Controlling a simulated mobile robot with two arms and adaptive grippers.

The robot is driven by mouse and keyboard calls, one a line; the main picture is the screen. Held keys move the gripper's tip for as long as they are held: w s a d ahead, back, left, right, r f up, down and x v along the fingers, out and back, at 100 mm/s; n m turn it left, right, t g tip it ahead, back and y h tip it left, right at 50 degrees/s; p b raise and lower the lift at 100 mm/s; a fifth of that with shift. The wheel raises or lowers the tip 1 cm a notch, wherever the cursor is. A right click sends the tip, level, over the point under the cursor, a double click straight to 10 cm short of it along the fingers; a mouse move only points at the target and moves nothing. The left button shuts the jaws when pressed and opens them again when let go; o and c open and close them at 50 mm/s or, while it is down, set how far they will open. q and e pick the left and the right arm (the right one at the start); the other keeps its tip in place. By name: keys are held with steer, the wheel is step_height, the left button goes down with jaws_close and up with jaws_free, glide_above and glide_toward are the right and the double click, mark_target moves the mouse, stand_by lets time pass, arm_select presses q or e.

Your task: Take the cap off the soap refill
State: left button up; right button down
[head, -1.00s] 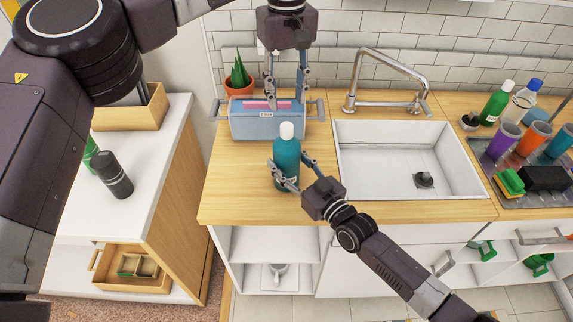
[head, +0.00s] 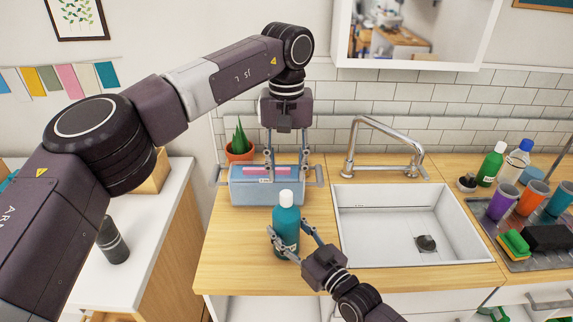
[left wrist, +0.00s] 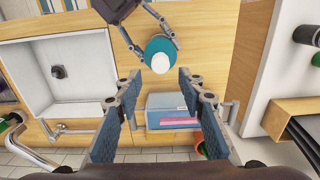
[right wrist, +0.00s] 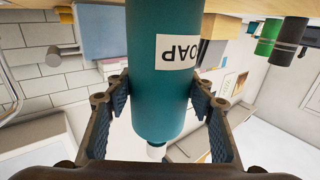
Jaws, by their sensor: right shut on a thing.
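The soap refill (head: 287,232) is a teal bottle standing upright on the wooden counter, left of the sink. Its white cap (head: 285,198) is on top, and also shows from above in the left wrist view (left wrist: 160,62). My right gripper (right wrist: 160,90) is shut around the bottle's body, a finger on each side; its label shows upside down in the right wrist view. My left gripper (head: 287,168) points down, open and empty, above and apparently a little behind the cap. Its fingers do not touch the cap.
A blue-grey caddy (head: 242,190) with a pink item stands behind the bottle, below my left gripper. The sink (head: 365,245) and faucet (head: 350,160) are to the right. A potted plant (head: 240,150) is behind. The counter left of the bottle is clear.

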mark_target(286, 193)
arm_select(q)
step_height(286, 193, down, 7)
steer(key=shift+r, duration=0.2)
steer(key=shift+c, duration=0.6)
jaws_close()
